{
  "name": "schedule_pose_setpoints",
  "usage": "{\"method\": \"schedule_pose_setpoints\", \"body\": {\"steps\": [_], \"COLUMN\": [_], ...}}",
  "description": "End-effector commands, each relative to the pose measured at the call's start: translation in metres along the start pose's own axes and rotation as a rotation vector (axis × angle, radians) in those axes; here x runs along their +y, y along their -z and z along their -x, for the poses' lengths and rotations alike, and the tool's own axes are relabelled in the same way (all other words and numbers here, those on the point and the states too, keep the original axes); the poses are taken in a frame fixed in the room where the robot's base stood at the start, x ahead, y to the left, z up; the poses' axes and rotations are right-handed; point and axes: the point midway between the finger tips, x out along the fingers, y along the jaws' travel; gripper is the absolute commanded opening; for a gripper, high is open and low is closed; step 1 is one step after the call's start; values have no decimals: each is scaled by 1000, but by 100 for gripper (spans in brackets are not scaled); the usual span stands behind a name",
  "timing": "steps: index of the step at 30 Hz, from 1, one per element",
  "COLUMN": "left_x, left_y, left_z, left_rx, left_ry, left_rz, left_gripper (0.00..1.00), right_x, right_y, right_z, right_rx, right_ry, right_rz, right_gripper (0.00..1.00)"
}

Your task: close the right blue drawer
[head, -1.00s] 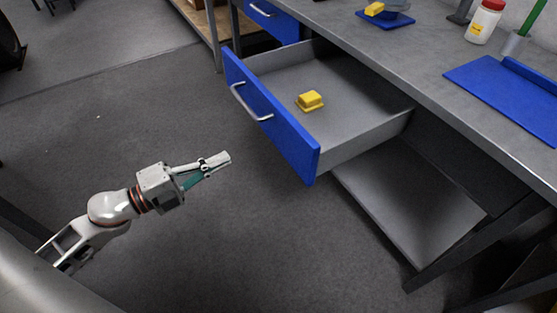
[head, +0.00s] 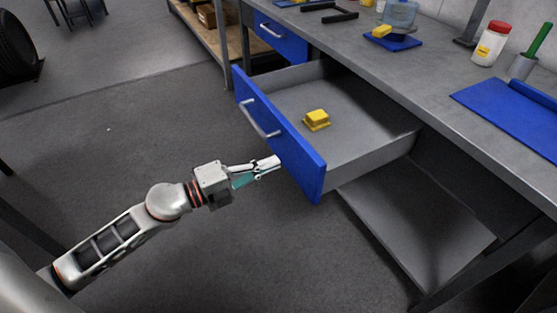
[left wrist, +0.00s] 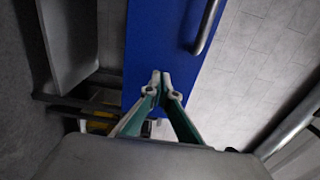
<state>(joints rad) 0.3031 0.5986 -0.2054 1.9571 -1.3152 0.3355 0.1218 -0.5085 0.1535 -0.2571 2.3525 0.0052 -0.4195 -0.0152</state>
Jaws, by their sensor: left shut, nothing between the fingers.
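The right blue drawer (head: 292,145) stands pulled out from under the grey workbench in the head view. Its blue front has a silver bar handle (head: 258,118), and a yellow block (head: 316,120) lies inside on the grey bottom. My left gripper (head: 277,161) is shut and empty, its fingertips at the outer face of the drawer front, to the right of and below the handle. In the left wrist view the shut fingertips (left wrist: 161,76) point at the blue front (left wrist: 160,40), with the handle (left wrist: 206,28) to their right. I cannot tell whether they touch it. My right gripper is not in view.
A second blue drawer (head: 281,38) sits further left under the bench and looks shut. The benchtop (head: 415,75) holds a blue mat (head: 512,118), a white jar with a red lid (head: 490,43) and other items. A grey lower shelf (head: 420,232) lies beneath. The floor in front is open.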

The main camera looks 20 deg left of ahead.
Motion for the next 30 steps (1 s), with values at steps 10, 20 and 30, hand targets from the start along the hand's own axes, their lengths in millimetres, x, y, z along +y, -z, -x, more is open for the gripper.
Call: {"method": "schedule_pose_setpoints", "body": {"steps": [10, 20, 30], "left_x": [0, 1, -6], "left_y": [0, 0, 0], "left_z": [-27, -28, -56], "left_rx": [0, 0, 0], "left_ry": [0, -1, 7], "left_rz": [1, 2, -2], "left_gripper": [0, 0, 0], "right_x": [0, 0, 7], "right_y": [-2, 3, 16], "right_z": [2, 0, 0], "right_rx": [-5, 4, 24], "right_ry": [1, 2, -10], "right_rz": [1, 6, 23], "right_gripper": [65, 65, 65]}}
